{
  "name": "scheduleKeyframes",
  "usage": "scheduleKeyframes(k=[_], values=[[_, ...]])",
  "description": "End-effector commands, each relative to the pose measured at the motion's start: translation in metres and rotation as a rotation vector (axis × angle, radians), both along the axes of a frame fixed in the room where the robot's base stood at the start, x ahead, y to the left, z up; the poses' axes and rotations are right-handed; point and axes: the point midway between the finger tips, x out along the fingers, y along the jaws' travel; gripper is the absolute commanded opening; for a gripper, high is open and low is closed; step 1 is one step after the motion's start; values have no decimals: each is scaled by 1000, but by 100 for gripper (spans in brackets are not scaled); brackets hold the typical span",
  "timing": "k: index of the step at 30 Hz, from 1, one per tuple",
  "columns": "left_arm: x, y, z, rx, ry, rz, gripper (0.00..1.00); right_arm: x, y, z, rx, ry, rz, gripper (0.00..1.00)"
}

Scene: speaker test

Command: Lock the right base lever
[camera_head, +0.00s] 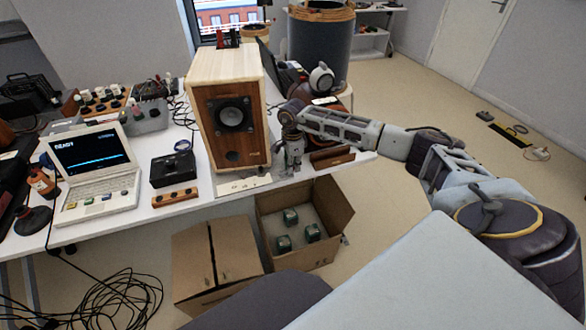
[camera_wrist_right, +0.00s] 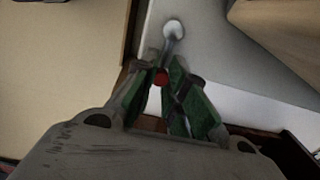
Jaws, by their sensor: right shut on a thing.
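The wooden speaker (camera_head: 252,148) stands upright on a pale base plate (camera_head: 232,188) near the front edge of the white table. My right gripper (camera_head: 291,165) reaches down just right of the speaker, over the base's right side. In the right wrist view, my gripper's green-padded fingers (camera_wrist_right: 163,92) are closed around the red tip (camera_wrist_right: 160,79) of the right base lever. The lever's metal arm (camera_wrist_right: 169,45) runs from the red tip up to a round pale pivot (camera_wrist_right: 173,28) on the plate. In the head view the gripper hides the lever. My left gripper is not in view.
A laptop (camera_head: 95,165), a black box (camera_head: 172,168) and a wooden strip (camera_head: 175,197) lie left of the speaker. Another wooden strip (camera_head: 332,157) lies right of my gripper. An open carton (camera_head: 335,195) and a closed carton (camera_head: 195,262) stand on the floor below.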

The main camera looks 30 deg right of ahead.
Motion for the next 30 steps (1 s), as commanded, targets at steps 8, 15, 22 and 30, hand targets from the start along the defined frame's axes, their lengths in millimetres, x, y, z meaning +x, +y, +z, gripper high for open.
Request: scheduleKeyframes(k=[8, 15, 22, 30], values=[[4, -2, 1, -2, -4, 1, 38, 2, 0, 1, 0, -2, 25, 0], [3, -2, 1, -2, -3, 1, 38, 2, 0, 1, 0, -2, 24, 0], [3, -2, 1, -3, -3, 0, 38, 2, 0, 1, 0, -1, 23, 38], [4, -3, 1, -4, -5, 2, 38, 1, 0, 0, 0, 0, 23, 38]])
